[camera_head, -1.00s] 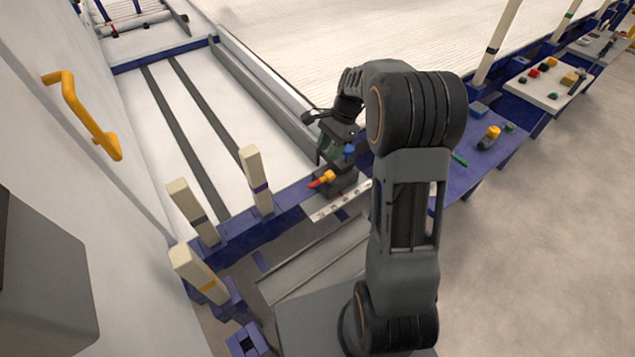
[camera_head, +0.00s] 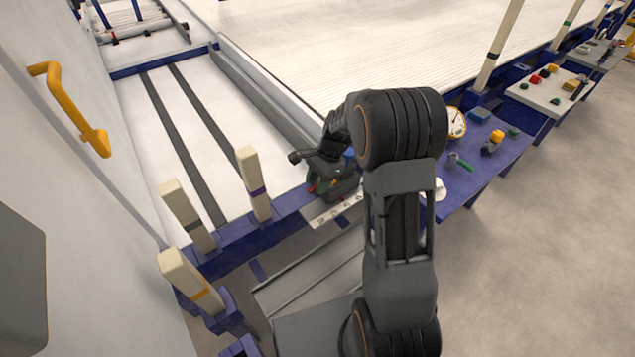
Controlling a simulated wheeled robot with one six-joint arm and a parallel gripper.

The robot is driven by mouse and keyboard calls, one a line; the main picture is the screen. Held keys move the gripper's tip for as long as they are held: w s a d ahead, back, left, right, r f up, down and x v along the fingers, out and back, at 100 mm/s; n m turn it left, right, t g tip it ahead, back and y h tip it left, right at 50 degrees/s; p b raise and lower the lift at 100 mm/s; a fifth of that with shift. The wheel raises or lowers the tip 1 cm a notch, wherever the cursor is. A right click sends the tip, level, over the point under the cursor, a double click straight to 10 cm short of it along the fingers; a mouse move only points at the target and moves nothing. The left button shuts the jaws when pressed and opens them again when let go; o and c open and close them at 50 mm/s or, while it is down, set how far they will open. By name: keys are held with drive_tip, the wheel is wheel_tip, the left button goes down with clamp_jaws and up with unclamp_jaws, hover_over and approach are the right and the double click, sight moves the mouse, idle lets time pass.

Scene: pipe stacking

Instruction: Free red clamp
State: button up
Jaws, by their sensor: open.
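The clamp (camera_head: 342,190) is a dark grey block on the blue rail by the perforated light strip (camera_head: 335,212). A small red part (camera_head: 313,188) shows at its left side, mostly hidden by my gripper (camera_head: 322,184). My gripper points down over the clamp, close to the red part. Its jaws are open. The arm covers much of the clamp from above, and I cannot tell whether the fingers touch the red part.
Cream posts (camera_head: 255,185) stand on the blue rail to the left. A blue table (camera_head: 465,185) at the right holds a round gauge (camera_head: 456,122) and small parts. A yellow handle (camera_head: 75,110) is on the white wall.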

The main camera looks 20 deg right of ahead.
clamp_jaws()
idle(0.3)
